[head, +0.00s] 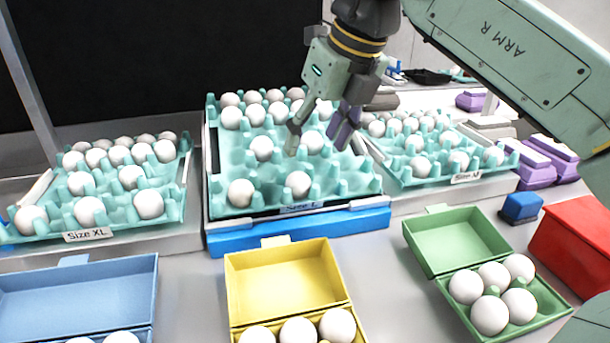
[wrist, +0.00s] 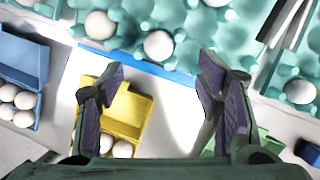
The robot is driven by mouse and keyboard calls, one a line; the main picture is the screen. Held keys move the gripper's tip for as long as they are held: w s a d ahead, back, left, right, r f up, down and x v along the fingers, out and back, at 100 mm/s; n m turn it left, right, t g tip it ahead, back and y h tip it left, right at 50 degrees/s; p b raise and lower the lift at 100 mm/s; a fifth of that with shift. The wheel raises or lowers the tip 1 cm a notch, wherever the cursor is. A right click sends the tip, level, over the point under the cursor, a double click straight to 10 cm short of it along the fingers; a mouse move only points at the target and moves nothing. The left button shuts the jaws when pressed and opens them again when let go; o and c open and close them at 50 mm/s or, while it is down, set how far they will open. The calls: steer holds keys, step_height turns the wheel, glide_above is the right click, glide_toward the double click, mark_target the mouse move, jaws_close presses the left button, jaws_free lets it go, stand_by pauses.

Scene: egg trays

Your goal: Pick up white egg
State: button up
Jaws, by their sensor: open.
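My gripper (head: 318,142) is open and empty above the middle teal tray (head: 233,160), labelled Size L. Its two fingers also show spread apart in the wrist view (wrist: 163,95). White eggs sit in this tray, among them a front right egg (head: 298,184), a front left egg (head: 241,192) and a middle egg (head: 261,148). Another egg (head: 312,142) shows just behind the fingers. In the wrist view, one egg (wrist: 158,45) lies in the tray beyond the gap between the fingers. No egg is between the fingers.
A Size XL tray (head: 118,212) stands left and another egg tray (head: 400,178) right. In front are open blue (head: 75,290), yellow (head: 285,278) and green (head: 455,240) cartons with eggs. A red box (head: 575,240) and a small blue box (head: 520,207) stand at right.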

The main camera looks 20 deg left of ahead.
mark_target(301, 175)
steer(key=x, duration=0.4)
steer(key=shift+s, duration=0.2)
steer(key=shift+p+x, duration=0.6)
steer(key=shift+x, duration=2.25)
steer(key=shift+w, duration=0.1)
steer(key=shift+c, duration=0.5)
steer(key=c, duration=0.6)
